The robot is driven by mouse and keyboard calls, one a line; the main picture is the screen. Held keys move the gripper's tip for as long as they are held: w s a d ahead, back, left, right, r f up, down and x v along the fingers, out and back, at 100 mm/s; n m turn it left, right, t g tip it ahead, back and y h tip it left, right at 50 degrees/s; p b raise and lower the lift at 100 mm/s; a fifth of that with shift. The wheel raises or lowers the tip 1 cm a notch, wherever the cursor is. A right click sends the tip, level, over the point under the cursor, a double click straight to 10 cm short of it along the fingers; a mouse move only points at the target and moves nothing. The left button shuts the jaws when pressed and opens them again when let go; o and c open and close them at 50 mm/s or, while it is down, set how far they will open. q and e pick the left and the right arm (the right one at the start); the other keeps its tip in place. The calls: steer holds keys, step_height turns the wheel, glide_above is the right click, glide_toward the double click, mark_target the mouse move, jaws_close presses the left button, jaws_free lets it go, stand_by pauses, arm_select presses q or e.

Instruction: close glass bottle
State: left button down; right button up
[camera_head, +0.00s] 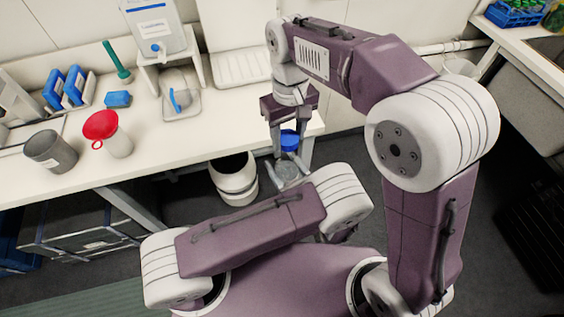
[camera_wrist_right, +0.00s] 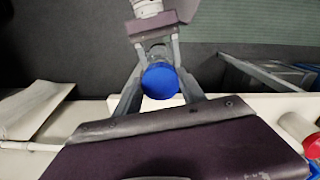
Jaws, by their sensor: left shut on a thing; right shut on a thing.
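The blue cap (camera_head: 289,138) is between the fingers of my right gripper (camera_head: 291,150), which points down beyond the bench's front edge and is shut on it. The cap (camera_wrist_right: 160,81) also shows between the fingers in the right wrist view. The clear glass bottle (camera_head: 287,169) is just below the cap, held by my left gripper (camera_head: 292,178), which is partly hidden by its own arm. In the right wrist view, my left gripper (camera_wrist_right: 157,48) reaches toward the cap, with the bottle mostly hidden behind it. I cannot tell whether cap and bottle touch.
The white bench (camera_head: 190,135) is left of my grippers. It holds a red funnel (camera_head: 100,124), a grey beaker (camera_head: 50,152), blue racks (camera_head: 66,87) and a dispenser (camera_head: 154,27). A white bin (camera_head: 235,185) stands on the floor just left of the bottle.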

mark_target(287, 169)
steer(key=shift+f, duration=2.05)
steer(key=shift+f, duration=0.9)
steer(key=shift+f, duration=0.55)
